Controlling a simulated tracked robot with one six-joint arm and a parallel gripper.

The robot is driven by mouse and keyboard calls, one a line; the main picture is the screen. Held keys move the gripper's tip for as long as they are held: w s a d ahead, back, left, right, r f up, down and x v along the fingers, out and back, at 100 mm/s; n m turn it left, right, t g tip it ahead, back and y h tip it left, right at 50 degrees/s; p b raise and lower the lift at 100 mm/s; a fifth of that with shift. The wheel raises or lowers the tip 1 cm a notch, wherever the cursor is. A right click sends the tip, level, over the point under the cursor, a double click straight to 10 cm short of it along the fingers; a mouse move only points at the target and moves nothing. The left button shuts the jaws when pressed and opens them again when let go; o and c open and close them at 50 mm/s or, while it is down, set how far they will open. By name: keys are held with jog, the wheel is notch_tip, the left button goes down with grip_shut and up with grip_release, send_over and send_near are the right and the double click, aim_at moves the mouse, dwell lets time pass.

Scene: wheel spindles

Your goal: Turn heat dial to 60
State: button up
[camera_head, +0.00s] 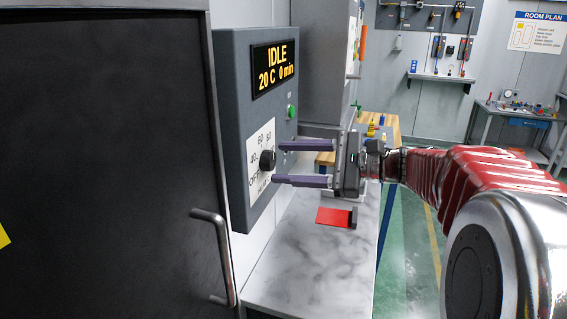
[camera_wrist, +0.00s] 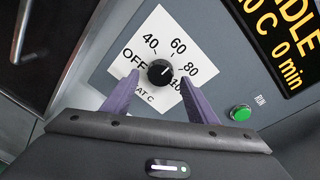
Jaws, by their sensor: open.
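The heat dial is a black round knob (camera_head: 267,160) on a white label plate on the grey control panel. It also shows in the wrist view (camera_wrist: 160,72), ringed by OFF, 40, 60, 80 and a partly covered 100. A small pale mark shows on the knob; I cannot tell for sure which number it points to. My gripper (camera_head: 279,163) is open, with purple fingers reaching toward the panel. In the wrist view its fingertips (camera_wrist: 159,77) lie on either side of the knob. I cannot tell whether they touch it.
The panel display (camera_head: 273,67) reads IDLE, 20 C, 0 min. A green RUN button (camera_wrist: 241,113) sits beside the dial. A dark door with a metal handle (camera_head: 217,255) stands at left. A red object (camera_head: 334,216) lies on the marble counter (camera_head: 315,262) below my gripper.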

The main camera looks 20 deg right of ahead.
jog(key=v, duration=1.2)
jog(key=shift+f, duration=0.1)
jog(key=s+a+f+n+g+h, duration=0.5)
jog(key=s+a+f, duration=0.2)
jog(key=a+f, duration=0.45)
jog(key=s+f+n+t+h, duration=0.1)
jog(key=s+f+n+h, duration=0.7)
jog(key=n, duration=0.4)
jog(key=shift+s+a+t+h, duration=0.15)
jog(key=shift+s+t+h, duration=0.25)
jog(key=shift+s, duration=0.5)
